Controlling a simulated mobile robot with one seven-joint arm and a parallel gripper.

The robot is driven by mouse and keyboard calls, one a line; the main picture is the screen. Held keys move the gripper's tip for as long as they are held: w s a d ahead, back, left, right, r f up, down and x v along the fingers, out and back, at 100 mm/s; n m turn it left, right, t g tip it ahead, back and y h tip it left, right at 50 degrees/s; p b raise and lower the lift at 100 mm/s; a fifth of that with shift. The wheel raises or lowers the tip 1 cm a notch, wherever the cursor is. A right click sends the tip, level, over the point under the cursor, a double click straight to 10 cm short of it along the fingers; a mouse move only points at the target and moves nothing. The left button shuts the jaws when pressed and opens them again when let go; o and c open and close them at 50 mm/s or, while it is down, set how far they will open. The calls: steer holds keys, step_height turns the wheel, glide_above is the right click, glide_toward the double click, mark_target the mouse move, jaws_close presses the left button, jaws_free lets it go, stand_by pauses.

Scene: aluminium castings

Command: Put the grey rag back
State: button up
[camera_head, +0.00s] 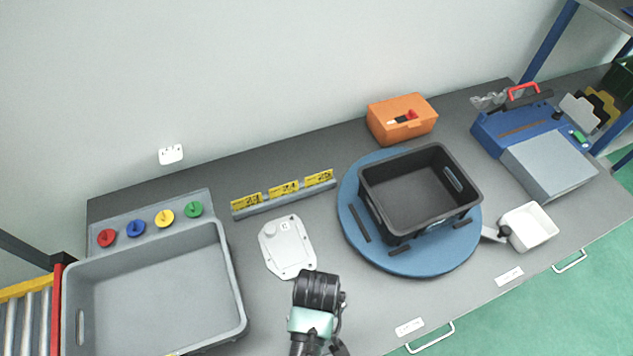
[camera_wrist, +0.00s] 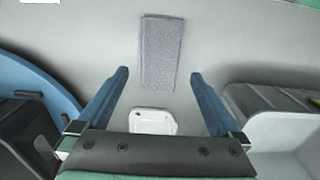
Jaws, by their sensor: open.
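The grey rag (camera_wrist: 162,52) shows in the wrist view as a flat, speckled rectangle on the grey worktop. It lies between the white cover plate and the worktop's front edge. In the head view my arm seems to hide it. My gripper (camera_wrist: 159,75) is open, its two blue fingers apart with nothing between them. In the wrist picture the rag appears just beyond and between the fingertips; the height gap is unclear. In the head view my dark wrist (camera_head: 317,290) is over the front middle of the worktop, and its fingertips are hidden.
The white cover plate (camera_head: 300,262) lies behind my wrist. A large grey tray (camera_head: 238,290) stands left. A black crate (camera_head: 408,233) sits on a blue turntable (camera_head: 420,262) to the right, with a white bin (camera_head: 535,228) beyond. A yellow-labelled rail (camera_head: 284,200) lies behind the plate.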

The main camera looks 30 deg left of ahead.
steer(key=w+r+m+t+y, duration=0.15)
steer(key=w+r+t, duration=0.25)
steer(key=w+r, duration=0.6)
steer(key=w+r+m+t, duration=0.2)
steer(key=w+r+t, duration=0.35)
steer(key=r, duration=0.85)
steer(key=w+r+m+t+y, duration=0.15)
steer(key=w+r+t, duration=0.25)
steer(key=w+r, duration=0.6)
steer(key=s+d+r+m+t+h, duration=0.1)
steer(key=s+d+r+m+t, duration=0.2)
steer(key=r, duration=1)
steer(key=s+d+r+t+h, duration=0.1)
steer(key=d+r+t, duration=0.3)
steer(key=r, duration=1)
steer(key=s+d+r+m+t+h, duration=0.1)
steer(key=s+d+r+m+t, duration=0.1)
steer(key=s+r+t, duration=0.5)
steer(key=s+r, duration=0.3)
steer(key=r, duration=0.4)
steer(key=shift+s+d+r+m, duration=0.2)
steer(key=shift+s+d+m, duration=0.05)
steer(key=shift+d+m, duration=0.1)
